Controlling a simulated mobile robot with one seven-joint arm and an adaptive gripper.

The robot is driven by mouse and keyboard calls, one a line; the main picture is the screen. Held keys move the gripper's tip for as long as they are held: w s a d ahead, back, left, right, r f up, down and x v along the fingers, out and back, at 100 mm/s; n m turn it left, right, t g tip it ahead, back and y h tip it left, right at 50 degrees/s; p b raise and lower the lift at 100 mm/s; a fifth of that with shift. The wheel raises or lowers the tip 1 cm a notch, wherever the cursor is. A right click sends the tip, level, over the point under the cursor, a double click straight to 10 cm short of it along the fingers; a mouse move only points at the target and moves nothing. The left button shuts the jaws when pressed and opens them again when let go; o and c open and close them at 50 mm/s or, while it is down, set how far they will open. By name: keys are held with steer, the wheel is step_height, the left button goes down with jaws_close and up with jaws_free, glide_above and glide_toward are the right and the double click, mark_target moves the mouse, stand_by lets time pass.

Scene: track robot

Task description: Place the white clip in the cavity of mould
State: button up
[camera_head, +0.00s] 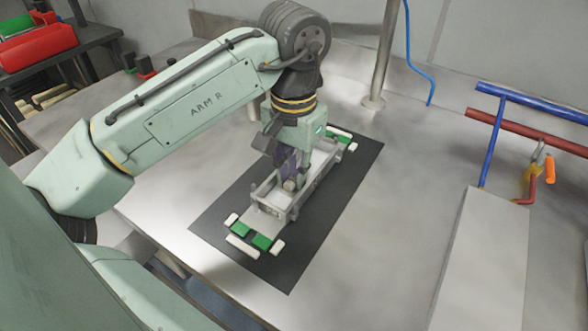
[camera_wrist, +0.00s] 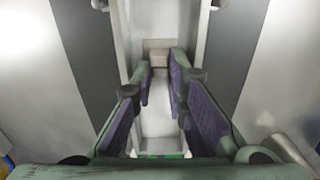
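The mould (camera_head: 268,211) is a long grey tray-like box with raised walls and a pale inside, lying on a dark mat. My gripper (camera_head: 288,180) points down over the mould, its fingers at or inside the walls. In the wrist view, my gripper's purple-padded fingers (camera_wrist: 160,75) stand apart, with the pale mould floor showing between them. A small pale beige block (camera_wrist: 157,57) shows between or beyond the fingertips; I cannot tell whether it is the clip or part of the mould. Several white pieces, such as a white bar (camera_head: 242,246), lie around the mould's ends.
Green blocks (camera_head: 261,242) sit among the white pieces at the mould's near end. The dark mat (camera_head: 330,205) lies on a metal table (camera_head: 395,215). A vertical post (camera_head: 382,60) stands behind. Blue and red pipes (camera_head: 530,104) and a grey box (camera_head: 480,260) are at right.

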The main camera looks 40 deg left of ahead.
steer(key=shift+o, duration=0.3)
steer(key=shift+r, duration=0.1)
step_height(320, 180, up, 12)
stand_by(0.4)
steer(key=shift+w, duration=0.1)
